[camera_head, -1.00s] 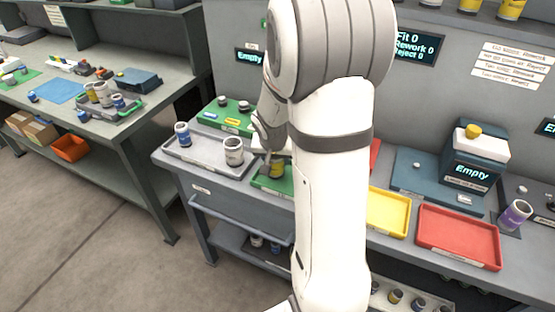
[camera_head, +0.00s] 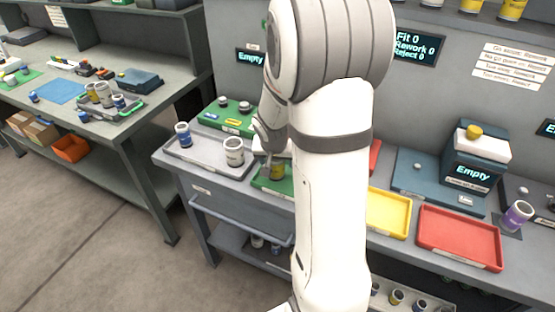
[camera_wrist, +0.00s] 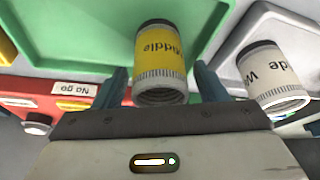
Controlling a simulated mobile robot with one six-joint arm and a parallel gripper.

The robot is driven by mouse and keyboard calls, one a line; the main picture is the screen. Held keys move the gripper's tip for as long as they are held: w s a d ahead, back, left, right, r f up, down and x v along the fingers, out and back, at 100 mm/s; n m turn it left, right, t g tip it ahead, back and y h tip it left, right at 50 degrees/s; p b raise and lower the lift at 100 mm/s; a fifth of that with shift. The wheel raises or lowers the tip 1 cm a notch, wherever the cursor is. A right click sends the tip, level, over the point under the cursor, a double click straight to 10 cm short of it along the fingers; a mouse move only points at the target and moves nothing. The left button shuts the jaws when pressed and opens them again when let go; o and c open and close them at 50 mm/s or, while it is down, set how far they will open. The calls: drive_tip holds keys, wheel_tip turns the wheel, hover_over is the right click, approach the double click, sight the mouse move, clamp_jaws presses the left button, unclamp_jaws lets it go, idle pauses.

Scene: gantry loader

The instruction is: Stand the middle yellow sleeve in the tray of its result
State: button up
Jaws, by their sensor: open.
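The middle yellow sleeve (camera_wrist: 162,62), with a yellow band marked "Middle", stands in the green tray (camera_wrist: 80,25) in the wrist view. In the head view the sleeve (camera_head: 277,171) shows in the green tray (camera_head: 262,185), partly hidden by my arm. My gripper (camera_wrist: 160,85) is open, with one finger on each side of the sleeve and a visible gap on both sides. In the head view my gripper is mostly hidden behind my arm. The yellow tray (camera_head: 388,212) and red tray (camera_head: 458,237) look empty.
A white sleeve (camera_wrist: 272,75) stands close beside the gripper in the grey tray (camera_wrist: 228,50). The grey tray (camera_head: 205,163) also holds a blue-banded sleeve (camera_head: 183,134). A gauge box (camera_head: 475,160) reads "Empty" at right, with a purple sleeve (camera_head: 517,214) beyond it.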

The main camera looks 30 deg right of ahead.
drive_tip(key=v, duration=1.2)
drive_tip(key=s+a+r+n+y, duration=0.1)
drive_tip(key=s+a+n, duration=0.2)
drive_tip(key=s+a, duration=0.2)
drive_tip(key=s+a+r+n+g+y, duration=0.1)
drive_tip(key=s+a+r+n, duration=0.1)
drive_tip(key=s+a, duration=0.4)
drive_tip(key=s+n, duration=0.1)
drive_tip(key=s, duration=0.4)
drive_tip(key=shift+s+n+y, duration=0.2)
drive_tip(key=shift+n+y, duration=0.1)
drive_tip(key=shift+n, duration=0.1)
